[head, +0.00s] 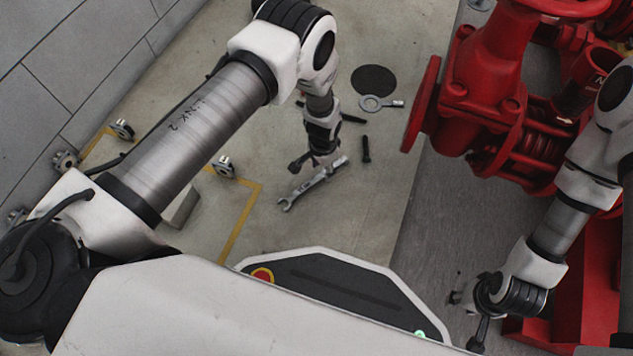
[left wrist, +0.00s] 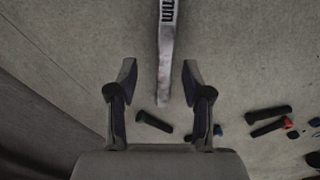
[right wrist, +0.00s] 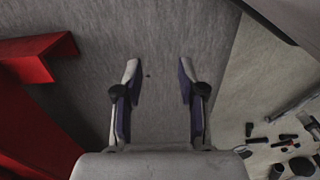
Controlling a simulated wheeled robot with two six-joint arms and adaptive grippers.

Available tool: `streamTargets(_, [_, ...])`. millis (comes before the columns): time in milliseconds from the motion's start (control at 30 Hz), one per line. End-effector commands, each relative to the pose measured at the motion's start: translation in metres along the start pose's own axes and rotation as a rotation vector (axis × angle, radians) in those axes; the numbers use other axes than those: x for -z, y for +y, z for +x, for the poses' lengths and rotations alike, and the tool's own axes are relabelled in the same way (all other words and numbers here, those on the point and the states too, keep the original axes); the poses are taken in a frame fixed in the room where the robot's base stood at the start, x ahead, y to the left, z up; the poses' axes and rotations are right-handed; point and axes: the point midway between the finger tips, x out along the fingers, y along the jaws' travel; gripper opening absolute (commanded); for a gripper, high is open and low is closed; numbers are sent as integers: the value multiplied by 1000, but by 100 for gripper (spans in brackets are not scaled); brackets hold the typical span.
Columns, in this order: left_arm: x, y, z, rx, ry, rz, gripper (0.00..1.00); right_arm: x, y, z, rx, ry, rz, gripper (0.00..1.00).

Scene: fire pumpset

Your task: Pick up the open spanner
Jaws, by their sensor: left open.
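The open spanner (head: 297,194) is a long silver tool lying on the pale floor. It runs from an open end at the lower left to the upper right. My left gripper (head: 313,163) is over the upper right part of the spanner. In the left wrist view, my left gripper (left wrist: 160,74) is open, and the spanner's marked handle (left wrist: 166,45) reaches in between its fingertips without visible contact. The height gap is unclear. My right gripper (right wrist: 157,68) is open and empty; it is at the lower right of the head view (head: 480,334).
A dark bolt-like piece (head: 366,150) lies right of the spanner. A silver ring-shaped tool (head: 371,103) and a black disc (head: 373,79) lie farther back. A red pump assembly (head: 480,110) stands at the right. A grey wall (head: 70,60) bounds the left.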

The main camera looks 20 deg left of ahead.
Motion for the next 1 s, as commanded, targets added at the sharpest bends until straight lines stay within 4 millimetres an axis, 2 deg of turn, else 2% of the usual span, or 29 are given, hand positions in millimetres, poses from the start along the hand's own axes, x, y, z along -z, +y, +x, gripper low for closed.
streamTargets(233, [4,-8,45,0,0,0,50,6,1,45,-2,18,-5,40])
streamTargets(333, [5,-8,52,1,1,0,50,10,1,50,-4,28,-10,40])
streamTargets(533, [4,-8,48,1,1,-1,50,11,1,47,-4,30,-11,40])
streamTargets(667, [4,-8,48,1,1,-1,4,11,1,47,-4,30,-11,40])
streamTargets(700, [4,-8,48,1,1,-1,0,10,1,47,-4,30,-11,40])
streamTargets(1000, [4,-8,48,1,1,-2,0,10,1,47,-4,29,-11,40])
